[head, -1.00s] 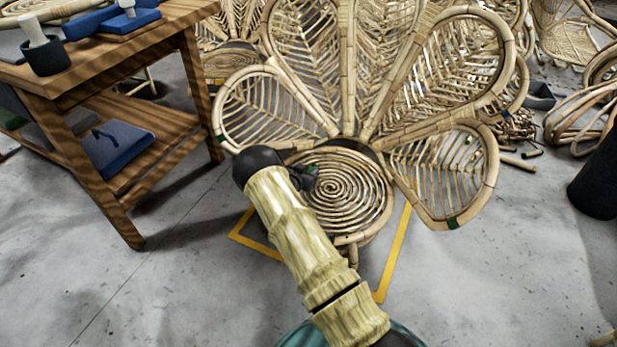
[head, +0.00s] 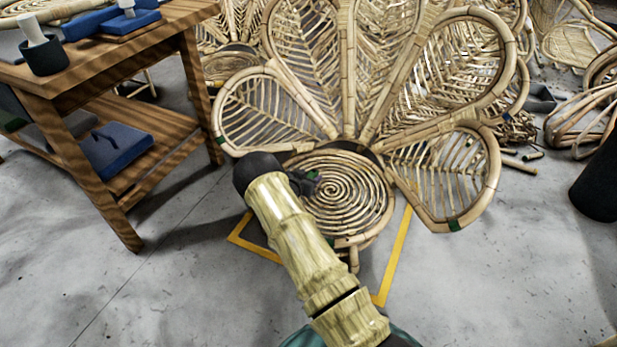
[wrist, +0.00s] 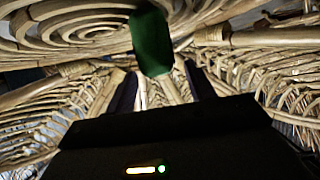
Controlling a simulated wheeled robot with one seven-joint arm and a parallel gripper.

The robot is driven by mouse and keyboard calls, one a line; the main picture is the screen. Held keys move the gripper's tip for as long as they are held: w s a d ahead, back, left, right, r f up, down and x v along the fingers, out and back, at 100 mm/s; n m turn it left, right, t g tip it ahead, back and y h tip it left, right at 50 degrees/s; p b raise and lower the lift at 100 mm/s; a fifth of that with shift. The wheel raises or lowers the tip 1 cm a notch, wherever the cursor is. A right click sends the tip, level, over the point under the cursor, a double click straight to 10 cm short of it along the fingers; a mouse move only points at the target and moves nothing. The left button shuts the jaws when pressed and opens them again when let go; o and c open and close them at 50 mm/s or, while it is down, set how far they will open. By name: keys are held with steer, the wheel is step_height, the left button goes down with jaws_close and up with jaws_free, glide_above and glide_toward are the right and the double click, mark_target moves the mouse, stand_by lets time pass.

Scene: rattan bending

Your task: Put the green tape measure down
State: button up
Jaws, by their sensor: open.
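The green tape measure (wrist: 152,42) shows in the wrist view as a small dark green block just beyond my fingertips, against the spiral rattan seat (wrist: 75,25). In the head view, a small green patch of it (head: 313,176) shows at my gripper (head: 303,183), over the left part of the round spiral seat (head: 350,195). In the wrist view, my gripper's two dark fingers (wrist: 158,78) stand apart, one on each side of the block's lower end. I cannot tell whether the block touches the seat or a finger.
The chair's fan back of rattan loops (head: 350,70) rises behind the seat, with a side loop (head: 440,180) at the right. A wooden workbench (head: 120,60) stands at the left. A dark cylinder (head: 598,185) stands at the right. Bare floor (head: 480,280) lies in front.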

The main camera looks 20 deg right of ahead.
steer(key=p+v, duration=0.6)
steer(key=v, duration=0.6)
steer(key=shift+r, duration=0.1)
steer(key=s+a+r+n+g+y, duration=0.1)
steer(key=s+a+r+n+y, duration=0.2)
steer(key=r, duration=0.5)
steer(key=s+a+r+n+g+y, duration=0.1)
steer(key=s+a+r+y, duration=0.1)
steer(key=s+r+y, duration=0.4)
steer(key=s+r+n+g, duration=0.2)
steer(key=s+r, duration=0.3)
steer(key=s, duration=0.5)
steer(key=s+r+n+g, duration=0.2)
steer(key=s+r, duration=0.3)
steer(key=s, duration=0.6)
steer(key=shift+s+r+n+g+y, duration=0.15)
steer(key=shift+r+n+g+y, duration=0.2)
steer(key=shift+n, duration=0.35)
